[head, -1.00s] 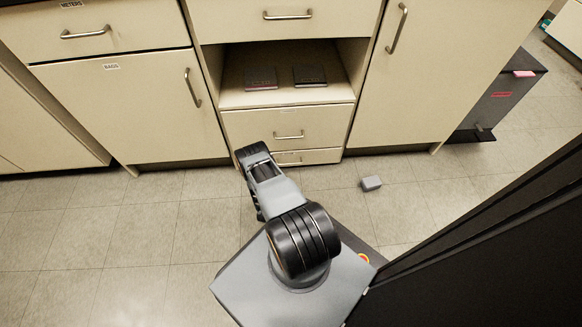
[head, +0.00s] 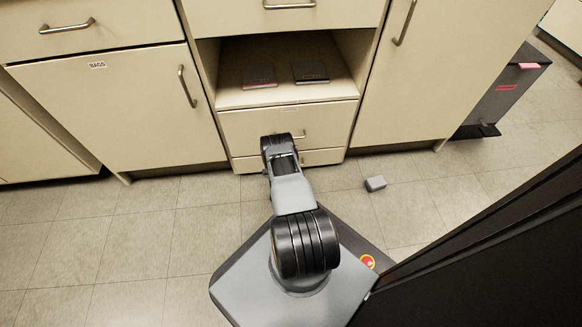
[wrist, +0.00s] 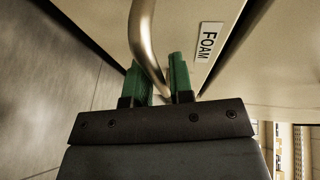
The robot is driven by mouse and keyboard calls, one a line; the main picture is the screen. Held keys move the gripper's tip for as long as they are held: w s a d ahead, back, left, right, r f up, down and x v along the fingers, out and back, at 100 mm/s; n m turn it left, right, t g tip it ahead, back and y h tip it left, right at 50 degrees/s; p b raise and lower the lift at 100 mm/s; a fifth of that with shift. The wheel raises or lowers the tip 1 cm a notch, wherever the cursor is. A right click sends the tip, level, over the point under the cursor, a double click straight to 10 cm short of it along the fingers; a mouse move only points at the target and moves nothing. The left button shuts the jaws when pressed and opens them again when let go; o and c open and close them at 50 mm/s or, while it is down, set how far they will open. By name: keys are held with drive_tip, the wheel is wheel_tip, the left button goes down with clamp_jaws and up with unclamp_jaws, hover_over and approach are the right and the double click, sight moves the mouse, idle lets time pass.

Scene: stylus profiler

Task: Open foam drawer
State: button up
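The foam drawer is the cream front carrying the FOAM label (wrist: 207,42) in the wrist view. Its curved metal handle (wrist: 146,38) runs down toward my gripper (wrist: 160,80). My gripper's two green fingers stand apart, with the handle's near part reaching in between them; firm contact on both sides does not show. In the head view, my gripper (head: 277,138) is at the small drawers below the open shelf and covers part of the upper drawer front (head: 240,125). Both small drawers look closed. I cannot tell from this view which one carries the label.
The open shelf (head: 235,97) above holds two dark flat items (head: 259,76) (head: 310,73). A cabinet door labelled BAGS (head: 97,65) is at left. A small grey block (head: 375,184) lies on the floor at right. A dark box (head: 505,90) stands farther right. Floor at left is clear.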

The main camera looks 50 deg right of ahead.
drive_tip(key=shift+d, duration=0.1)
drive_tip(key=shift+c, duration=0.3)
clamp_jaws()
drive_tip(key=shift+s, duration=0.1)
